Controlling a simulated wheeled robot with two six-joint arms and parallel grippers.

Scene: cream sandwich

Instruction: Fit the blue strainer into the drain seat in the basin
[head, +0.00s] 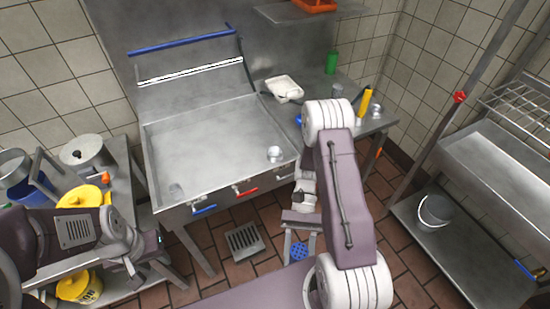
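A blue perforated piece (299,249), which looks like the strainer, shows low in the middle, just below the end of my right arm. I cannot tell whether it is held or lies behind the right gripper (300,226). The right gripper is small and partly hidden by my arm. The steel basin (215,140) stands at centre left with its lid raised. I cannot make out the drain seat. My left gripper (130,266) is low at the left, its fingers unclear.
A counter with a white tray (284,89) and green bottle (331,62) is behind my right arm. A floor grate (244,239) and a bucket (434,211) on the right shelf also show.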

